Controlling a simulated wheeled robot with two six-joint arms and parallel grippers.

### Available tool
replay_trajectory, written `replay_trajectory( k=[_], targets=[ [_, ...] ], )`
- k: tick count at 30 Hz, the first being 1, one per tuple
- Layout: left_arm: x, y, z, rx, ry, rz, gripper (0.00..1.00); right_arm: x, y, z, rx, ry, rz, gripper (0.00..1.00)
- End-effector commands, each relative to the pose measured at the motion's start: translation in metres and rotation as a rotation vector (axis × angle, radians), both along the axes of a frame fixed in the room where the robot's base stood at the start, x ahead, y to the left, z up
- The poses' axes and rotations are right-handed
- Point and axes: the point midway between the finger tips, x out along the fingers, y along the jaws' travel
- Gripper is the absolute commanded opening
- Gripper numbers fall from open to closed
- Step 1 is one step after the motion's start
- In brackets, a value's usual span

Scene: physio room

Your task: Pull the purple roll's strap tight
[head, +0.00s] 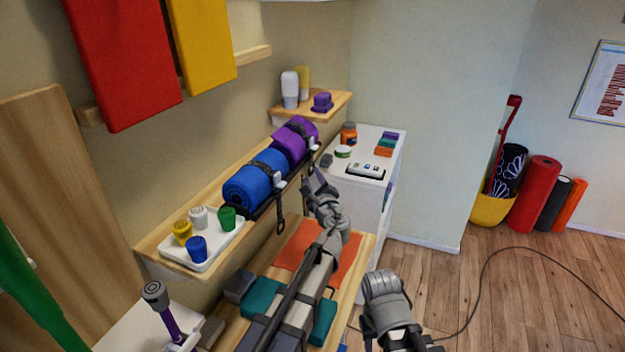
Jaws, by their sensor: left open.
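The purple roll (288,142) lies on the wooden wall shelf, behind the blue roll (250,186). A dark strap goes around it, with a light buckle (314,146) on its right side. The strap's loose end is hard to make out near my gripper. My left gripper (314,185) is open, just below and in front of the purple roll at the shelf's front edge. I cannot tell whether it touches the strap. Part of my right arm shows at the bottom, right of centre; its fingers cannot be made out.
The blue roll's strap (280,214) hangs over the shelf edge. A white tray (238,240) with several coloured pegs is at the near end. A white cabinet (395,158) with jars and small blocks stands beyond. An orange cloth (292,257) lies below. Floor at right is mostly clear.

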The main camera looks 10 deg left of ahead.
Motion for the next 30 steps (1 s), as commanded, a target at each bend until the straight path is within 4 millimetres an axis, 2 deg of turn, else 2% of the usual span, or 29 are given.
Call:
replay_trajectory(
  k=[7, 18, 30],
  targets=[
    [0.001, 0.0011, -0.0001, 0.0, 0.0, 0.0, 0.43, 0.0, 0.0, 0.0, 0.0, 0.0, 0.0, 0.42],
    [0.0008, 0.001, 0.0, 0.0, 0.0, 0.001, 0.01, 0.0, 0.0, 0.0, 0.0, 0.0, 0.0, 0.42],
    [0.0005, 0.0015, 0.0, -0.001, 0.0, 0.002, 0.0, 0.0, 0.0, 0.0, 0.0, 0.0, 0.0, 0.42]
  ],
)
